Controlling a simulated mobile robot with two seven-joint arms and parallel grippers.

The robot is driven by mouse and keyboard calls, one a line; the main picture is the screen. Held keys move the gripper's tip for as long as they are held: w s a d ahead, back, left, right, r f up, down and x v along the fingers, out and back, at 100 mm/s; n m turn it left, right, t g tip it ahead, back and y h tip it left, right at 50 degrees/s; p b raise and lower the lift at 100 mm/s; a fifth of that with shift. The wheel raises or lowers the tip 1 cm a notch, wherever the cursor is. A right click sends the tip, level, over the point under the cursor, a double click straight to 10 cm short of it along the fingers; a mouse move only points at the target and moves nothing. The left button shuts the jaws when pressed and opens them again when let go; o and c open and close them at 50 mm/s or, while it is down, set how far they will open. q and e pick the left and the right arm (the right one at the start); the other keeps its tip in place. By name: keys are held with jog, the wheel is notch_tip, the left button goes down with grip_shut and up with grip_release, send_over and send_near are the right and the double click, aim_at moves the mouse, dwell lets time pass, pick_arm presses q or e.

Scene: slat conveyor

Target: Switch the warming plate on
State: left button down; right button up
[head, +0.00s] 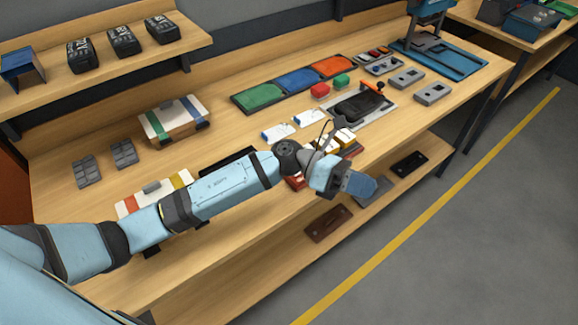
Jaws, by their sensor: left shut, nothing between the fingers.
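What looks like the warming plate (354,110) is a dark slab on a light grey base on the bench, right of centre. An orange-red knob or lever (380,86) shows at its far right corner; I cannot tell its on or off position. My left gripper (361,187) is at the bench's front edge, nearer than the plate and apart from it. It is shut and empty, and its fingertips are hard to make out. The wrist partly hides red and yellow items behind it. My right gripper is not in view.
Green, blue and orange trays (297,80) lie behind the plate. Grey blocks (433,94) and a blue stand (440,58) are to the right. A lower shelf (290,262) runs below.

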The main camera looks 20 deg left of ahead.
pick_arm(q)
jog(key=w+a+f+m+g+y+b, duration=0.25)
jog(key=w+a+f+m+y, duration=0.25)
jog(key=a+m+y, duration=0.35)
jog(key=w+a+r+m+t+y+b, duration=0.2)
jog(key=w+a+y, duration=0.6)
jog(key=a, duration=0.4)
jog(key=shift+a+r+m+t+y+b, duration=0.15)
jog(key=shift+r+m+t+y+b, duration=0.15)
jog(key=shift+r+m+t+y, duration=0.45)
jog(key=shift+f, duration=0.1)
notch_tip(320, 180, down, 14)
jog(key=shift+r+p, duration=0.1)
jog(key=shift+p, duration=1.1)
